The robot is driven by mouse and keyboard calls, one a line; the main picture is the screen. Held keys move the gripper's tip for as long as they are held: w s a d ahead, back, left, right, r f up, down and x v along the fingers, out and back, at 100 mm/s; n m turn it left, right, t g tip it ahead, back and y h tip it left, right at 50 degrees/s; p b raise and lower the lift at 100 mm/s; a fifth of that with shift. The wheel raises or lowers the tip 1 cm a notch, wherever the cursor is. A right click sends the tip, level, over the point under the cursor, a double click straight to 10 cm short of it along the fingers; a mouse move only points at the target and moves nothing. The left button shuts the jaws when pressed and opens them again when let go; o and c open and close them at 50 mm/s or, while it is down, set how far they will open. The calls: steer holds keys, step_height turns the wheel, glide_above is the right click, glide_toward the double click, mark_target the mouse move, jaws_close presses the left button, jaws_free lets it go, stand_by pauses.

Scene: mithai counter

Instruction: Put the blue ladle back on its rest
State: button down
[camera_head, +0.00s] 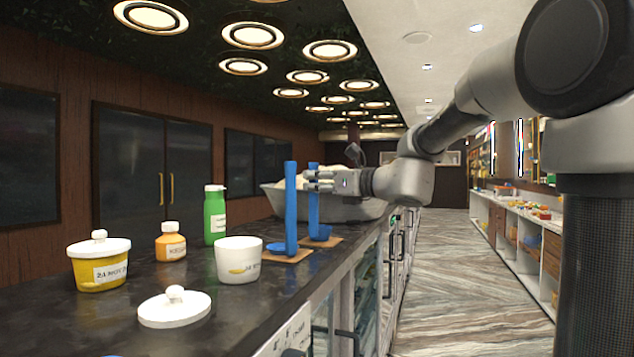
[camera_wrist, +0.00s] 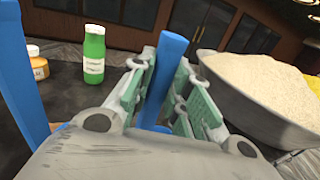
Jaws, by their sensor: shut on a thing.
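Two upright blue ladles stand near the counter's front edge in the head view. My gripper (camera_head: 312,181) is shut on the handle of the farther blue ladle (camera_head: 313,213), near its top. Its bowl is low, at or just above a tan rest (camera_head: 334,242); I cannot tell whether it touches. The nearer blue ladle (camera_head: 291,212) stands on another tan rest (camera_head: 298,256). In the wrist view the held ladle (camera_wrist: 168,60) rises between the green-padded fingers (camera_wrist: 160,100), and the other ladle (camera_wrist: 20,85) is at the left edge.
A large grey bowl of white contents (camera_head: 350,208) stands just behind the held ladle. A green bottle (camera_head: 215,215), orange jar (camera_head: 171,242), white cup (camera_head: 238,261), yellow lidded pot (camera_head: 100,265) and loose white lid (camera_head: 174,308) stand left. The aisle is clear.

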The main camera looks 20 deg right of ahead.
steer(key=c, duration=1.3)
jaws_free()
steer(key=shift+c, duration=0.2)
steer(key=v, duration=1.2)
steer(key=s+a+f+n+g+h, duration=0.3)
steer(key=s+f+n+g, duration=0.4)
steer(key=s+f+n, duration=0.75)
steer(key=s+d+f+n+g+h, duration=0.3)
steer(key=s+d+f+n+h, duration=0.4)
steer(key=d+n, duration=0.5)
step_height(320, 180, down, 2)
steer(key=shift+s+d+f+n+h, duration=0.2)
steer(key=shift+s+n+h, duration=0.1)
steer(key=shift+s+n, duration=0.75)
steer(key=shift+w, duration=0.1)
